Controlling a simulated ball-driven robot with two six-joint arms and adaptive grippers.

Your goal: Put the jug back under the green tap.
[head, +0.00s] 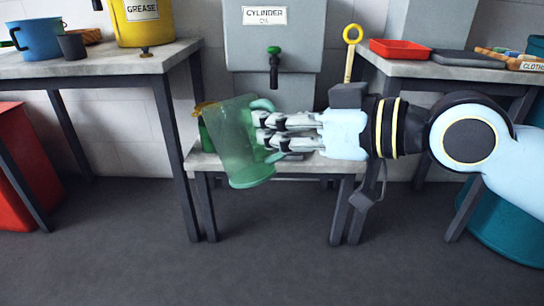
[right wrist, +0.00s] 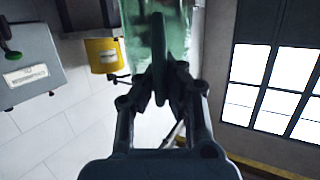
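The jug (head: 236,150) is translucent green and leans to the left in the head view. My right gripper (head: 264,134) is shut on its handle, which also shows between the fingers in the right wrist view (right wrist: 158,50). The jug appears to be held in front of the low bench (head: 290,167), below and left of the tap. The tap (head: 274,64) is dark with a green knob and comes out of the grey tank labelled CYLINDER OIL (head: 240,42). My left gripper is not in view.
A green and brass object (head: 203,128) stands on the bench, partly hidden behind the jug. A table (head: 110,64) on the left holds a yellow GREASE container (head: 142,28) and a blue pot (head: 37,38). A table on the right holds a red tray (head: 400,48).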

